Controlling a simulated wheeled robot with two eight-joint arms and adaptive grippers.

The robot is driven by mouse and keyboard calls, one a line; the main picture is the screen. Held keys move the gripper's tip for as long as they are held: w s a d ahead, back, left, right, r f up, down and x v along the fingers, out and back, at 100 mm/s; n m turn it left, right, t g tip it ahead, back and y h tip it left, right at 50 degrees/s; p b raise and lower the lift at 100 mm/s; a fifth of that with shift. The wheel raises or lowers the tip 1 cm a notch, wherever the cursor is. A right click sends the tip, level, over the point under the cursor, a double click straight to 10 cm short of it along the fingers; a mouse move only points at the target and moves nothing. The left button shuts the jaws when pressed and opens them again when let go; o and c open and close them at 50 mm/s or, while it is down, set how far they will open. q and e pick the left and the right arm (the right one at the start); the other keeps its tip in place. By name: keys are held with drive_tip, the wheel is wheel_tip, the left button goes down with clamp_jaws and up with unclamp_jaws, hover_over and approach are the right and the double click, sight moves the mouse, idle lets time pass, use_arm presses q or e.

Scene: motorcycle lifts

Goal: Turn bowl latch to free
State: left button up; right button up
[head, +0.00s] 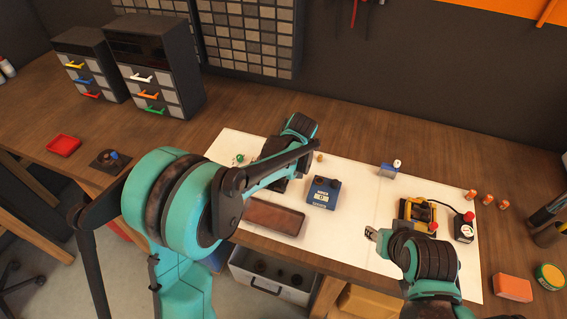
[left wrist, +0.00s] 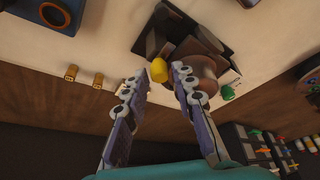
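In the left wrist view a dark device (left wrist: 185,38) with a brownish rounded bowl (left wrist: 206,72) stands on the white mat. A yellow knob (left wrist: 158,70) sits at its near side and a green knob (left wrist: 228,92) at its right; I cannot tell which part is the bowl latch. My left gripper (left wrist: 157,77) is open, its fingertips either side of the yellow knob, with no clear contact. In the head view my left arm hides much of the device; its green knob (head: 239,158) shows. My right gripper (head: 377,235) is over the mat's right part; its finger opening is unclear.
A blue box (head: 322,193) and a brown tray (head: 274,216) lie on the white mat (head: 350,175). A yellow-framed device (head: 417,214) and a red-button box (head: 464,228) stand at the right. Drawer cabinets (head: 155,65) stand at the back left.

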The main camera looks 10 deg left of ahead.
use_arm(q)
drive_tip(key=shift+r, duration=0.1)
drive_tip(key=v, duration=1.2)
